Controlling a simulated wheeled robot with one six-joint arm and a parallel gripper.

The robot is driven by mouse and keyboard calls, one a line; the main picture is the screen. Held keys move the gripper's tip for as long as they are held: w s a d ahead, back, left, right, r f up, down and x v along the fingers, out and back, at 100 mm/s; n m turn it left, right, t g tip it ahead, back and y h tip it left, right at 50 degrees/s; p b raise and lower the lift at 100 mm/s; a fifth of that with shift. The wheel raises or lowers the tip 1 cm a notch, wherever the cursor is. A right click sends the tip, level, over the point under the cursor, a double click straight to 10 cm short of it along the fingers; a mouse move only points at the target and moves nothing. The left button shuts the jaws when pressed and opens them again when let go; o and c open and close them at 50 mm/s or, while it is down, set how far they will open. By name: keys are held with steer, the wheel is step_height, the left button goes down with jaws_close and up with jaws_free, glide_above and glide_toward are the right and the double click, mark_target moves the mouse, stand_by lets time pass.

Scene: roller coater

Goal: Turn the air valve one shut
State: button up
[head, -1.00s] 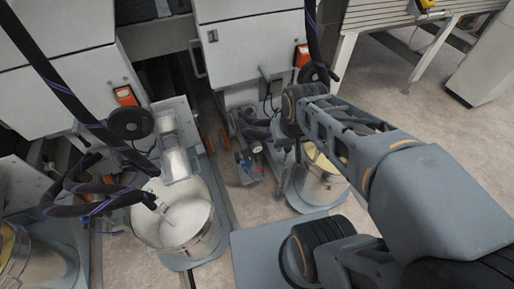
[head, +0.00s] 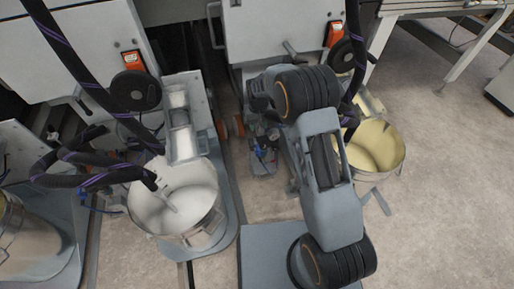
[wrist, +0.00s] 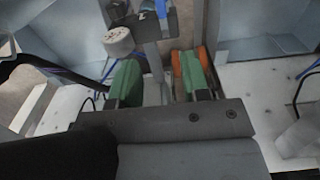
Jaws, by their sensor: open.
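My gripper (wrist: 160,78) shows in the wrist view with two green fingers apart and nothing held between them. A grey upright bracket or post stands beyond and between the fingertips. A small blue part (wrist: 161,8), possibly a valve handle, sits at its top edge. In the head view a small blue fitting (head: 258,153) shows low between the machines, left of my arm. I cannot tell which of these is air valve one. My gripper is hidden behind my arm in the head view.
An orange disc (wrist: 183,72) lies behind the right finger. In the head view a white bucket (head: 178,205) stands left and a yellow-lined bucket (head: 375,145) right. Black hoses hang around both.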

mark_target(258, 147)
step_height(258, 147, down, 14)
steer(key=b, duration=0.4)
steer(key=shift+a+f+b, duration=0.1)
steer(key=shift+b, duration=0.25)
jaws_close()
stand_by(0.3)
